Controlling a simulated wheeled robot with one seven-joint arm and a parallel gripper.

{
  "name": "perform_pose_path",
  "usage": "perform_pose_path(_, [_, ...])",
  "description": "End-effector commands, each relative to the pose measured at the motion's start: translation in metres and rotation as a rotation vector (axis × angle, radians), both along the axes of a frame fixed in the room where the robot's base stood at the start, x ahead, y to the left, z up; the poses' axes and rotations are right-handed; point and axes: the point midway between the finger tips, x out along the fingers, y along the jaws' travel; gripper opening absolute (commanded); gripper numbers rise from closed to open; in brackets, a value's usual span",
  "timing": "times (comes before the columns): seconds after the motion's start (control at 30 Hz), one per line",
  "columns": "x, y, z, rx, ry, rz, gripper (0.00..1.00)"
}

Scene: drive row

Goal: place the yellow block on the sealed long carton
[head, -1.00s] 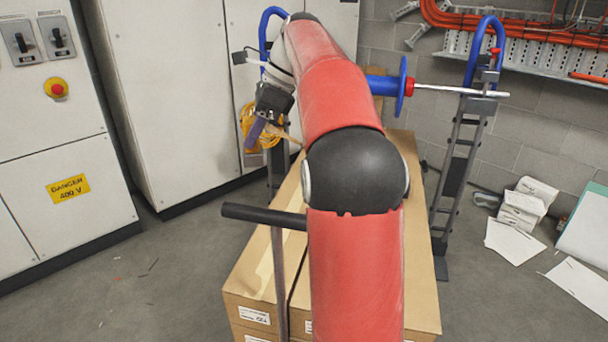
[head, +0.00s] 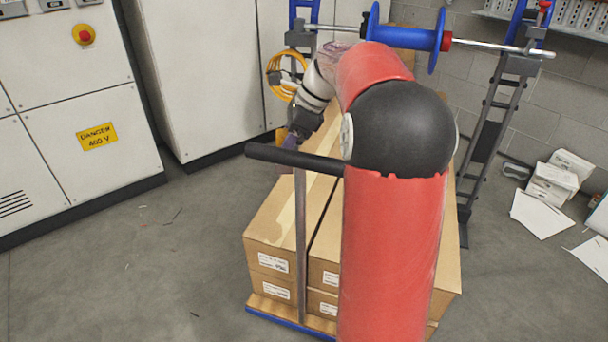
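A long carton (head: 275,222) with a pale strip of tape along its top lies at the left of a stack. A second long carton (head: 325,232) lies beside it, its top partly behind my arm. My gripper (head: 287,141) points down over the far part of the left carton, behind the black handle bar. It is small and partly covered, so its opening and any contents cannot be made out. I cannot make out the yellow block.
The cartons lie on a blue-edged cart with a black handle bar (head: 290,158) on a post. Behind are a blue reel (head: 405,38) on a rod between stands and a yellow cable coil (head: 275,68). White cabinets stand left, papers right. Floor at left is mostly clear.

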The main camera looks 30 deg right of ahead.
Motion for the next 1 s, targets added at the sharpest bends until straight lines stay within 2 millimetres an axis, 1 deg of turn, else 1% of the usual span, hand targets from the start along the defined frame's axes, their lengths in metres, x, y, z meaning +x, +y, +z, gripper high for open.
perform_pose_path(0.03, [-0.001,0.000,-0.017,0.003,0.005,-0.002,0.12])
perform_pose_path(0.2, [-0.001,0.000,-0.063,0.002,0.005,-0.001,0.12])
perform_pose_path(0.3, [-0.001,0.000,-0.088,0.003,0.004,0.000,0.12])
perform_pose_path(0.4, [0.000,0.000,-0.108,0.001,0.003,0.001,0.12])
perform_pose_path(0.5, [0.000,0.000,-0.119,0.001,0.001,0.000,0.12])
perform_pose_path(0.67, [0.000,0.000,-0.128,0.000,0.000,0.000,0.12])
perform_pose_path(0.9, [0.000,0.000,-0.162,0.002,0.002,-0.001,0.12])
perform_pose_path(1.0, [0.000,0.000,-0.167,0.001,0.000,0.000,0.12])
